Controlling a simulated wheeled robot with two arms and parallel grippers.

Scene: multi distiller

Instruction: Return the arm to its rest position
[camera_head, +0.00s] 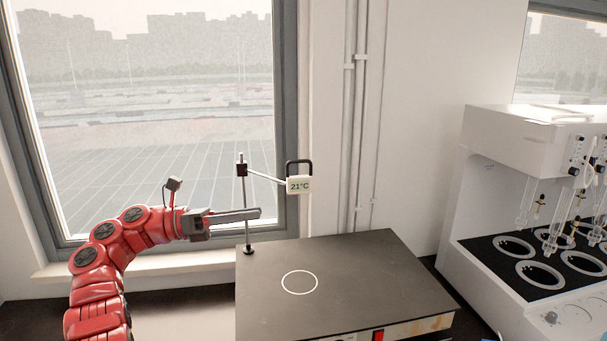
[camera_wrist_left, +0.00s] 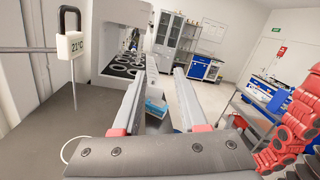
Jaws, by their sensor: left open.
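My left arm is red and comes in from the left in the head view. My left gripper (camera_head: 258,214) is level and points right, above the left edge of a dark hotplate (camera_head: 365,270) and beside a thin stand rod (camera_head: 244,205). In the left wrist view its two fingers (camera_wrist_left: 155,98) are apart with nothing between them. The wrist view also shows a red arm segment of mine at the right edge. My right gripper does not show in the head view.
A temperature display reading 21°C (camera_head: 299,185) hangs from the stand's side arm. A white multi-position distiller (camera_head: 520,145) with ringed wells and glassware stands at the right. A window is behind the arm. The hotplate top is bare, with a white circle.

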